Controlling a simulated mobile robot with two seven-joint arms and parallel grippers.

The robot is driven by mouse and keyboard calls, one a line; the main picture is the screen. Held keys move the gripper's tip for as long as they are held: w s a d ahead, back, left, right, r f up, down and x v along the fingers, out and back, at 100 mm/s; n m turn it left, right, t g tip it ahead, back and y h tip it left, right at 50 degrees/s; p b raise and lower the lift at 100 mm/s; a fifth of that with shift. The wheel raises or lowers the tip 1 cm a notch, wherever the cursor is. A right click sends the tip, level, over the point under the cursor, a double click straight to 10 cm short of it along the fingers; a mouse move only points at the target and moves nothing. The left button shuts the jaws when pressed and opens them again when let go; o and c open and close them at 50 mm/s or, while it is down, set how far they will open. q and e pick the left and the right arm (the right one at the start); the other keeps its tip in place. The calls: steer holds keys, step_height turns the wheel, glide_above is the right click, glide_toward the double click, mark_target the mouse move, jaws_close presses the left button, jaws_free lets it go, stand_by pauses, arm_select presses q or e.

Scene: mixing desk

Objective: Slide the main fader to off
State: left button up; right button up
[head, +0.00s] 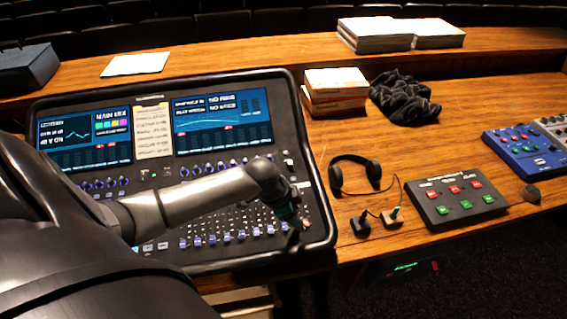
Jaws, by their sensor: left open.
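The mixing desk (318,225) is a black console with two lit screens, rows of knobs and a bank of faders. Several blue fader caps (227,237) line its lower right part. My left arm reaches across the desk from the left. My left gripper (296,216) is open and points down over the right end of the fader bank, close to the panel. I cannot tell whether it touches anything. I cannot pick out the main fader for sure; the gripper covers part of that right end. My right gripper is not in view.
Right of the desk lie headphones (355,173), small boxes with a plug or switch (392,216), a button box (455,198) and a blue pedal unit (525,150). Books (334,90) and a black cloth (404,97) lie behind. Bare wood shows between them.

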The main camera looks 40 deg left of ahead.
arm_select(q)
steer(key=p+v, duration=0.1)
steer(key=v, duration=0.9)
steer(key=shift+r, duration=0.1)
